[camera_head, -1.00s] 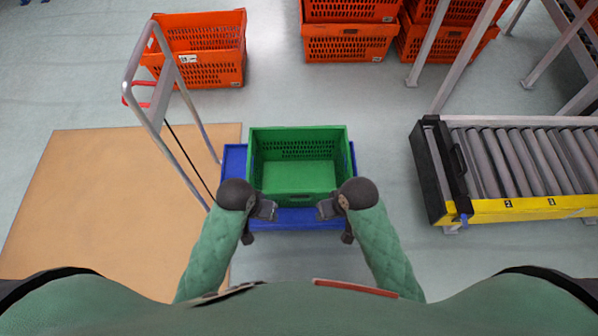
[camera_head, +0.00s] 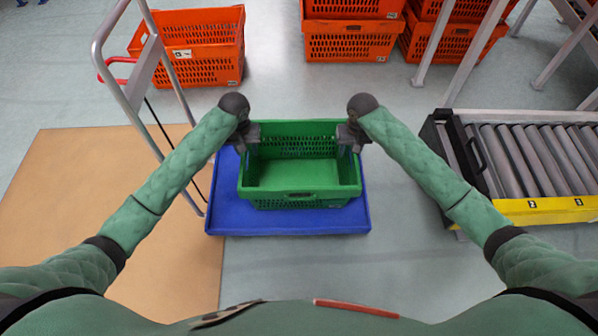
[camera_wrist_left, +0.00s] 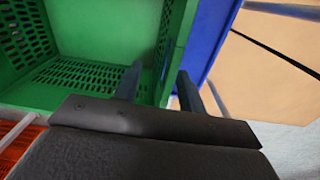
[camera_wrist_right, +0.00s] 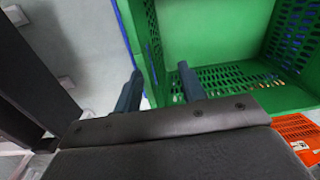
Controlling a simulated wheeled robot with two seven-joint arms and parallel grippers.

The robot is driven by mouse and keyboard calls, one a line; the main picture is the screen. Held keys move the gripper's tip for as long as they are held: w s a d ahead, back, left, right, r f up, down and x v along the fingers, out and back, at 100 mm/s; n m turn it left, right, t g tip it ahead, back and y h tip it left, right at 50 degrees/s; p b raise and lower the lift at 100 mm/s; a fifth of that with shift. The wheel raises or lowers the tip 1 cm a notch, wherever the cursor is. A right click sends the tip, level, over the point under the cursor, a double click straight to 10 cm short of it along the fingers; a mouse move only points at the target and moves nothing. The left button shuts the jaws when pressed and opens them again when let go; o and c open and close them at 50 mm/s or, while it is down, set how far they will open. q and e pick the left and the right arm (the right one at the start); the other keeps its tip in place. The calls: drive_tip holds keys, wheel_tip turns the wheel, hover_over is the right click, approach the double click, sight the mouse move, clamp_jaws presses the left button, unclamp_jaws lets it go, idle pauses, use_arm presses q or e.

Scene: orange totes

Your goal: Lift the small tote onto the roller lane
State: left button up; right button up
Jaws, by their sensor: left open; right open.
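The small green tote (camera_head: 300,173) is empty and sits upright on the blue platform of a cart (camera_head: 290,220). My left gripper (camera_head: 247,147) is open at the tote's left side wall; in the left wrist view its fingers (camera_wrist_left: 158,88) are on either side of that wall. My right gripper (camera_head: 350,147) is open at the right side wall; in the right wrist view its fingers (camera_wrist_right: 160,90) are on either side of that wall's rim. Whether the fingers touch the walls I cannot tell. The roller lane (camera_head: 540,160) stands to the right.
The cart's grey handle (camera_head: 118,85) rises at the left. A black end piece (camera_head: 455,155) and a yellow side rail (camera_head: 550,210) bound the lane. Orange totes (camera_head: 190,60) are stacked at the back. Clear floor (camera_head: 400,115) lies between cart and lane.

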sight(245, 156)
use_arm(q)
drive_tip(key=w+a, duration=0.2)
drive_tip(key=shift+w+n+b, duration=0.3)
drive_tip(key=shift+w, duration=0.05)
use_arm(e)
drive_tip(key=w+d, duration=0.2)
drive_tip(key=shift+w+d+m, duration=0.2)
drive_tip(key=shift+w+m, duration=0.1)
drive_tip(key=shift+w, duration=0.05)
use_arm(q)
drive_tip(key=shift+f, duration=3.9)
use_arm(e)
drive_tip(key=shift+f, duration=3.95)
use_arm(q)
clamp_jaws()
use_arm(e)
clamp_jaws()
